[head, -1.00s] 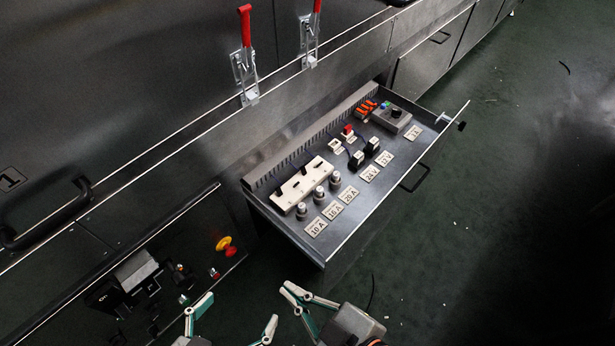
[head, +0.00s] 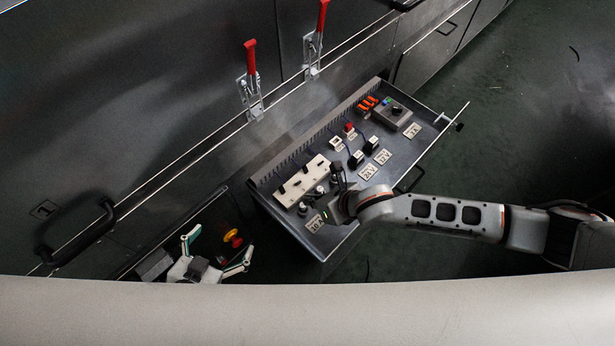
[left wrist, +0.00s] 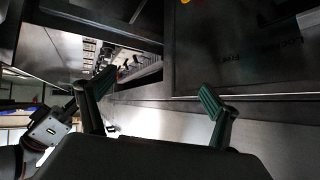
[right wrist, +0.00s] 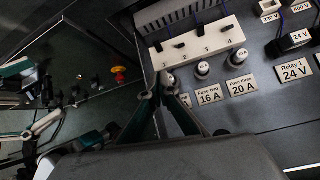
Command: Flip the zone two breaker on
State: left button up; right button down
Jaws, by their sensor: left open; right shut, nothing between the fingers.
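A white breaker strip (head: 303,180) lies in the open drawer, with a row of dark levers. In the right wrist view the strip (right wrist: 212,50) carries the numbers 1 to 4. The number-two lever (right wrist: 179,44) is a small dark toggle; I cannot tell whether it is on. My right gripper (head: 338,188) is over the drawer's near side. Its closed, empty fingertips (right wrist: 158,88) appear just below the strip's left end, near the fuses; contact is unclear. My left gripper (head: 218,247) is open and empty, left of the drawer; it also shows in the left wrist view (left wrist: 157,92).
Fuses (right wrist: 203,68) with label plates (right wrist: 242,86) stand in front of the strip. Relays (head: 371,144) and a grey box with a knob (head: 394,112) sit further right. A red-yellow emergency button (head: 233,237) is by my left gripper. Red-handled clamps (head: 250,65) rise behind the drawer.

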aim_at(298, 183)
pick_arm(q)
jog(key=shift+w+a, duration=0.3)
jog(key=shift+w, duration=0.1)
pick_arm(e)
jog(key=shift+n+h, duration=0.4)
jog(key=shift+n, duration=0.5)
jog(key=w+d, duration=0.3)
jog(key=shift+w+d+f, duration=0.15)
jog(key=shift+w+d, duration=0.15)
jog(key=shift+w, duration=0.05)
jog(key=b+x, duration=0.3)
jog(key=x, duration=0.6)
jog(key=shift+f, duration=0.15)
jog(key=shift+w+a+f, duration=0.2)
jog(key=shift+w+a, duration=0.05)
jog(key=shift+w, duration=0.05)
pick_arm(q)
jog(key=shift+w+d+f, duration=0.3)
jog(key=shift+w+f, duration=0.15)
jog(key=shift+s, duration=0.1)
pick_arm(e)
jog(key=shift+r, duration=0.1)
jog(key=shift+w+r, duration=0.1)
